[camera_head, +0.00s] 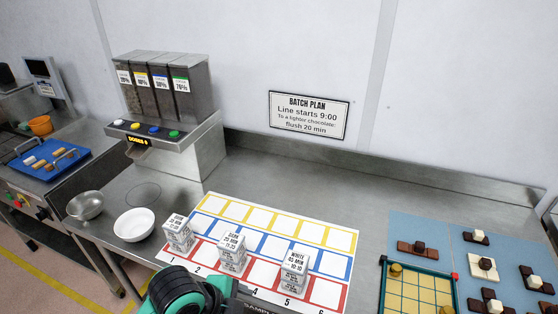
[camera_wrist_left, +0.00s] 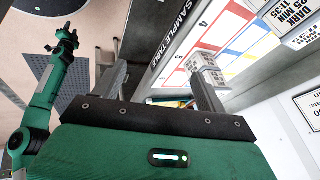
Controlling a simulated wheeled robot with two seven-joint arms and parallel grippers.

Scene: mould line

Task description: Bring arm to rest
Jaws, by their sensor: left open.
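My left gripper (camera_wrist_left: 163,78) is open in the left wrist view, its two grey fingers wide apart with nothing held between them. Beyond the fingers is the edge of the sample table, with its coloured grid (camera_wrist_left: 208,38) and a white labelled block (camera_wrist_left: 207,72). In the head view, a green and black part of my arm (camera_head: 185,290) shows at the bottom centre, low over the front edge; no gripper shows there. At the left of the wrist view is a green arm, seemingly my right one, with a dark gripper (camera_wrist_left: 66,38) too small to read.
Three white labelled blocks (camera_head: 178,232) (camera_head: 232,254) (camera_head: 295,264) stand on the grid mat (camera_head: 343,240). A white bowl (camera_head: 134,224), a metal bowl (camera_head: 86,205) and a dispenser (camera_head: 165,85) are at left. A yellow gridded tray (camera_head: 420,290) and chocolates on blue mats (camera_head: 405,226) are at right.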

